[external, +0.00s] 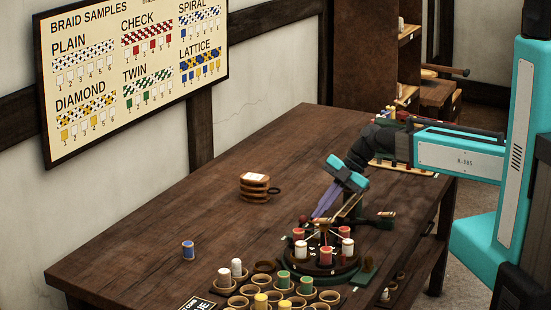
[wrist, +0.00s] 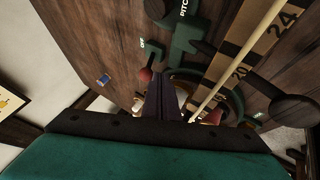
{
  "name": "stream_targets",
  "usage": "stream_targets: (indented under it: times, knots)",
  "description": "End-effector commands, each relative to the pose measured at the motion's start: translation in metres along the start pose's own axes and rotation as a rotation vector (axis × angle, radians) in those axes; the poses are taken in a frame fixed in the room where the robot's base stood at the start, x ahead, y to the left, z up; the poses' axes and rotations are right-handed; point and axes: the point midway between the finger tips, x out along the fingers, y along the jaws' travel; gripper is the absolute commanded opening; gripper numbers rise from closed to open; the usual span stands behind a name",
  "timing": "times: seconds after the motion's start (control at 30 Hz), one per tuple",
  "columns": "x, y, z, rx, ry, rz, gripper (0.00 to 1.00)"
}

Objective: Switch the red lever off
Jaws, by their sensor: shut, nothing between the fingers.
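The red lever's round red knob (wrist: 146,74) shows in the wrist view, close to the dark green OFF plate (wrist: 149,50). An ON plate (wrist: 258,116) shows farther right, across the braiding machine. The knob is just left of my gripper (wrist: 162,90); whether they touch I cannot tell. The lever's shaft is mostly hidden. In the external view my gripper (external: 321,212) points down over the back of the round braiding machine (external: 322,272). Its fingers are together and hold nothing.
Red and white bobbins (external: 326,256) stand on the machine. A pale rod crosses a numbered scale (wrist: 241,68), with a black knob (wrist: 293,107) at right. A bobbin tray (external: 248,290) fills the front. A blue spool (external: 188,250) stands alone; the table's left side is mostly clear.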

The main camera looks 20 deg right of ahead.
Motion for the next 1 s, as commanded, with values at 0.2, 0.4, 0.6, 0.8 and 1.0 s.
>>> stream_targets:
  times: [0.2, 0.4, 0.6, 0.8, 1.0]
  knots:
    - [0.0082, 0.0001, -0.0006, -0.001, 0.001, -0.001, 0.0]
    - [0.0091, -0.0002, -0.0004, -0.001, 0.0, 0.0, 0.0]
    - [0.009, -0.0001, -0.0003, 0.0, 0.0, -0.001, 0.0]
    - [0.0089, 0.0021, -0.0003, 0.005, 0.0, -0.012, 0.0]
    - [0.0087, 0.0042, -0.0007, 0.019, -0.001, -0.037, 0.0]
